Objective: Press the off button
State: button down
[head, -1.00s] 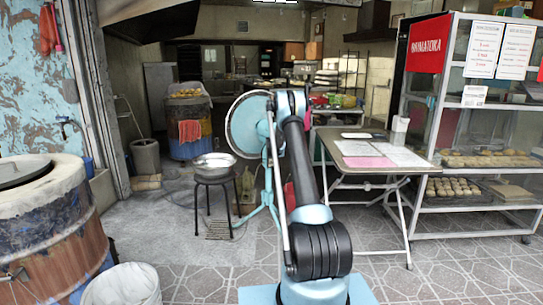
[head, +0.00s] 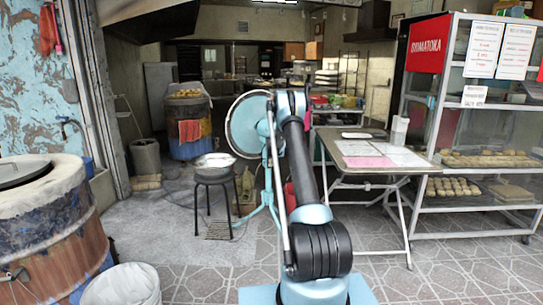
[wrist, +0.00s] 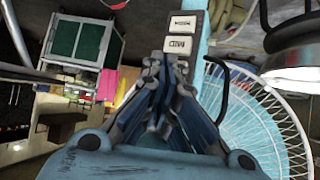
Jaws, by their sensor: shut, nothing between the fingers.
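The fan's light blue column (wrist: 204,50) carries pale keys near the top centre of the wrist view. An upper key (wrist: 183,25) and a lower key (wrist: 180,45) show dark lettering too small to read, so I cannot tell which is the off button. My gripper (wrist: 166,65) is shut and empty, its tips just below the lower key in the picture. I cannot tell whether they touch it. In the head view, the round fan (head: 245,125) stands behind my arm, which hides the keys and my gripper.
The white fan cage (wrist: 268,125) is close on the right in the wrist view. A metal bowl (head: 213,161) sits on a stool (head: 215,181) left of the fan.

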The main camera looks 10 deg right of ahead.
jog(key=shift+w, duration=0.15)
jog(key=shift+w+a+r, duration=0.1)
jog(key=shift+w+a, duration=0.05)
jog(key=shift+w, duration=0.05)
dwell(0.3)
jog(key=shift+w+a, duration=0.15)
jog(key=shift+w, duration=0.25)
dwell(0.8)
jog(key=shift+s, duration=0.2)
jog(key=shift+s+d, duration=0.3)
jog(key=shift+s, duration=0.3)
jog(key=shift+s+d, duration=0.3)
jog(key=shift+s, duration=0.5)
jog(key=shift+s+d, duration=0.3)
jog(key=shift+s, duration=0.45)
jog(key=shift+s+d, duration=0.3)
jog(key=shift+s, duration=0.5)
